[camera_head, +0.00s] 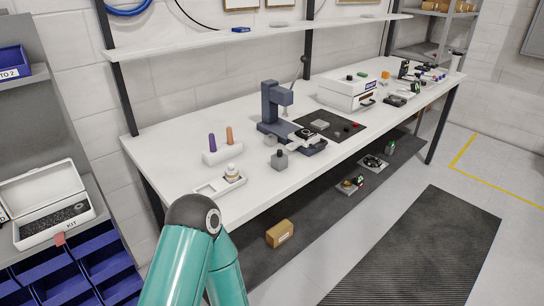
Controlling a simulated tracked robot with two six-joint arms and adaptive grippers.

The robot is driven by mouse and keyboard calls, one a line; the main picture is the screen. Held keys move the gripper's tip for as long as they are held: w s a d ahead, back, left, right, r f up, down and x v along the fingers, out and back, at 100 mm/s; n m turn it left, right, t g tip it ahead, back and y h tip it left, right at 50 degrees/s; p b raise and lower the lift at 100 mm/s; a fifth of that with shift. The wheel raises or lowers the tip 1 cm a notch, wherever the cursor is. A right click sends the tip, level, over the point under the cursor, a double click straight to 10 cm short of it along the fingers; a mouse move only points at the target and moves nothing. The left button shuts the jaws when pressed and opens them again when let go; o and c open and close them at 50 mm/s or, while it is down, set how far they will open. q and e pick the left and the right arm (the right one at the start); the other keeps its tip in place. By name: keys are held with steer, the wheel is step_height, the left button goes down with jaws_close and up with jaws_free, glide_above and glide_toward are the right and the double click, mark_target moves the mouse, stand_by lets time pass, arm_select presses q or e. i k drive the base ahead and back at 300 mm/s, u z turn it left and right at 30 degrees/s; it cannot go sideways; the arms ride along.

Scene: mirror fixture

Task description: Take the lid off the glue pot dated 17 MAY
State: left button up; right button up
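A small round pot with a white top and a tan band (232,173) stands at the right end of a shallow white tray (207,189), near the bench's front left. It may be a glue pot, but it is too small to read a date or make out a lid edge. No other pot marked 17 MAY can be made out. A teal link and dark joint of one of my arms rise in front of the bench's left end. Neither gripper shows.
A white holder (223,154) with purple and orange handles stands behind the tray. A grey weight-like block (279,160) and a dark press (274,104) stand to the right. The white bench (180,140) is clear at its back left. A shelf (250,37) runs above.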

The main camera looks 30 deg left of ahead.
mark_target(231, 169)
steer(key=i, duration=0.95)
steer(key=u, duration=0.6)
